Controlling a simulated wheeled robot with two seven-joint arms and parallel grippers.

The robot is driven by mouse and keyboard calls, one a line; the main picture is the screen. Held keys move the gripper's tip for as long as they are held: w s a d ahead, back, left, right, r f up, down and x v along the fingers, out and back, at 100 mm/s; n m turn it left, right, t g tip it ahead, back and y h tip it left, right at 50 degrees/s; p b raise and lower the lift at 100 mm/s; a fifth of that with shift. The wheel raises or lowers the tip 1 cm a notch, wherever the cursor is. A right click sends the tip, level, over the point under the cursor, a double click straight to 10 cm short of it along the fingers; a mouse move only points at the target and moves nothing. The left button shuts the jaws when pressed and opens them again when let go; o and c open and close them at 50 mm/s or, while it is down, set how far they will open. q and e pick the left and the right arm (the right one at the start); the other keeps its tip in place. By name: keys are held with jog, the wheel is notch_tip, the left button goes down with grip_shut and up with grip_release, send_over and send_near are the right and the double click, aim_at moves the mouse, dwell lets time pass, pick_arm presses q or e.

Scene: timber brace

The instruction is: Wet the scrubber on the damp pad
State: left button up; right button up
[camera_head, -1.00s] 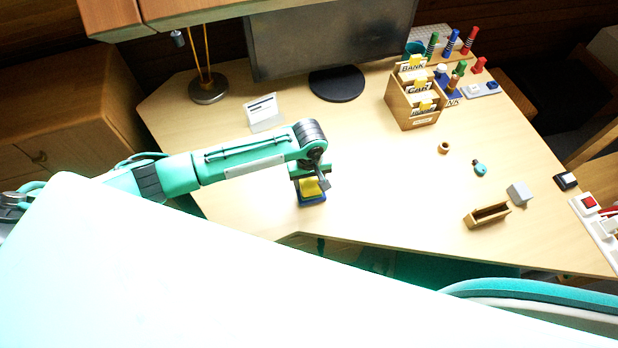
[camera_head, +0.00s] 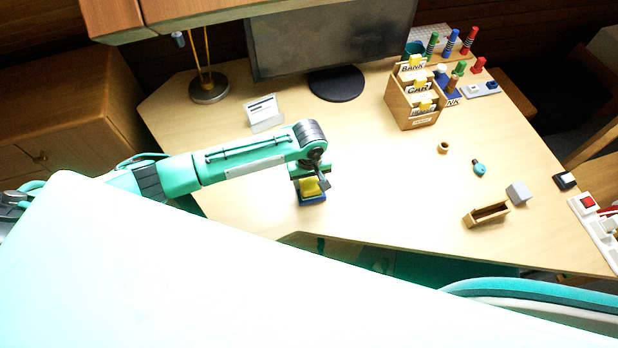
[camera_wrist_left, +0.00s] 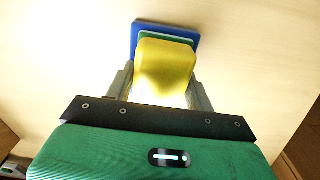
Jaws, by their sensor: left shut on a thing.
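The yellow scrubber (camera_head: 311,187) is between the fingers of my left gripper (camera_head: 310,176), which is shut on it. In the left wrist view the scrubber (camera_wrist_left: 165,66) sits over a blue pad or tray (camera_wrist_left: 150,27), with a green layer and a pale edge showing between them. The blue piece (camera_head: 312,199) lies on the desk below the gripper in the head view. The scrubber overlaps it and looks to be on or just above it; I cannot tell whether they touch. My right gripper is not in view.
The desk (camera_head: 390,190) is clear around the pad. A white card stand (camera_head: 264,113) is behind it, and a monitor (camera_head: 330,45) and lamp (camera_head: 208,88) are at the back. A wooden card box (camera_head: 412,105), small wooden tray (camera_head: 487,214) and grey block (camera_head: 518,193) are to the right.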

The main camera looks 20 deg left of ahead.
pick_arm(q)
jog(key=shift+s+f+p, duration=0.15)
jog(key=shift+p, duration=0.2)
dwell(1.3)
notch_tip(320, 180, up, 7)
jog(key=p, duration=0.9)
dwell(0.4)
dwell(0.4)
